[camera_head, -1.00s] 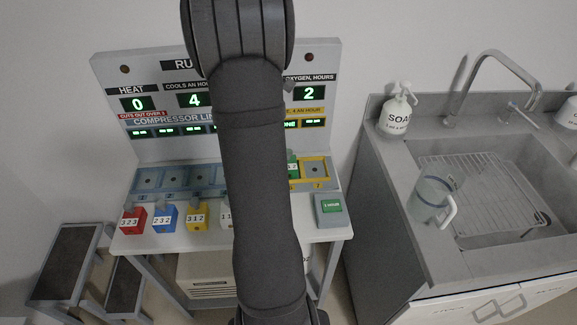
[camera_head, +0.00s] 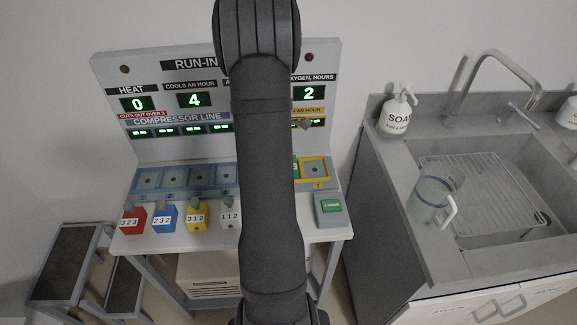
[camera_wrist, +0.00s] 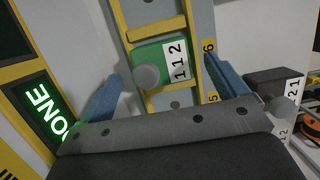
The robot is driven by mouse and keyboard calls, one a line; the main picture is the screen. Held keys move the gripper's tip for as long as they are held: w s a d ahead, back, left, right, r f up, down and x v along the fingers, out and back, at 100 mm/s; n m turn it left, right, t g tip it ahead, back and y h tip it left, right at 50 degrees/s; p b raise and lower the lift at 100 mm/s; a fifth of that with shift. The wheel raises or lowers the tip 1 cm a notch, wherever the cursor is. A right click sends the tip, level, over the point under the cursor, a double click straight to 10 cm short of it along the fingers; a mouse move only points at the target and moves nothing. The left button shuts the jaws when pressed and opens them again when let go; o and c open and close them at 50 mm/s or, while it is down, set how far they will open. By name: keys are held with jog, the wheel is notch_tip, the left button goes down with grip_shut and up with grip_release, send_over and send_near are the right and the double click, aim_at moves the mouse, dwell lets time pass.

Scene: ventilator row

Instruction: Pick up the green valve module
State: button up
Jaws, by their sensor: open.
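The green valve module (camera_wrist: 150,62) shows in the wrist view with a round grey knob and a white label reading 112. It sits in a yellow-framed socket. In the head view only a sliver of green (camera_head: 295,166) shows beside my arm. My gripper (camera_wrist: 163,72) is open, with one blue finger on each side of the module in the wrist picture. The fingers appear apart from it, and nothing is between them in grip. In the head view my arm hides most of the gripper.
Red (camera_head: 132,220), blue (camera_head: 165,218), yellow (camera_head: 197,216) and grey (camera_head: 230,215) modules stand along the bench front. Blue sockets (camera_head: 148,180) line the panel behind them. A green-topped button box (camera_head: 330,210) is at the bench's right. A sink with a mug (camera_head: 430,200) lies right.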

jog(key=x, duration=0.3)
jog(key=shift+d+f, duration=0.2)
jog(key=c, duration=1.3)
jog(key=shift+r, duration=0.1)
